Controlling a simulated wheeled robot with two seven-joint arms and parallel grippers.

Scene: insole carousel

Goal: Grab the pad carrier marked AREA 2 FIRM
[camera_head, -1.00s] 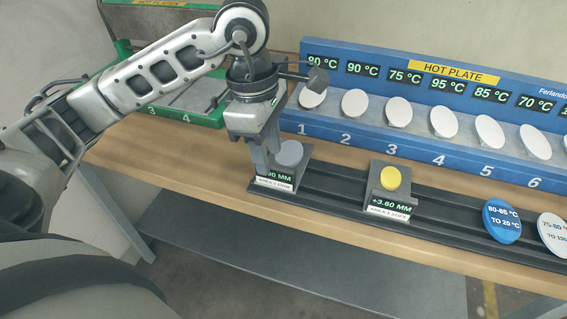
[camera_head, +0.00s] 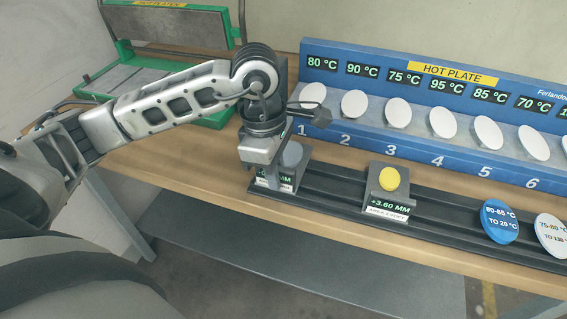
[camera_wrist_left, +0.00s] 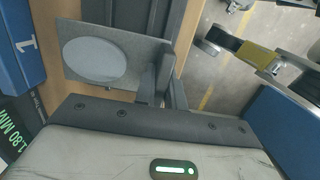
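A grey pad carrier (camera_head: 283,183) with a round grey pad (camera_head: 293,154) stands at the left end of the dark rail. Its display ends in "MM"; the lower label is covered by my gripper, so I cannot read it. In the left wrist view the carrier's plate (camera_wrist_left: 122,45) and its grey pad (camera_wrist_left: 95,61) show beside the fingers. My left gripper (camera_head: 268,170) is down at the carrier's front left. Its fingers (camera_wrist_left: 158,82) are close together at the plate's edge; I cannot tell whether they grip it. My right gripper is not in view.
A second carrier (camera_head: 389,209) with a yellow pad (camera_head: 389,179), marked +3.60 MM, stands further right. A blue disc (camera_head: 499,222) and a white disc (camera_head: 552,238) are beyond it. The blue hot plate (camera_head: 350,143) runs behind; a green-framed platen (camera_head: 221,119) is at back left.

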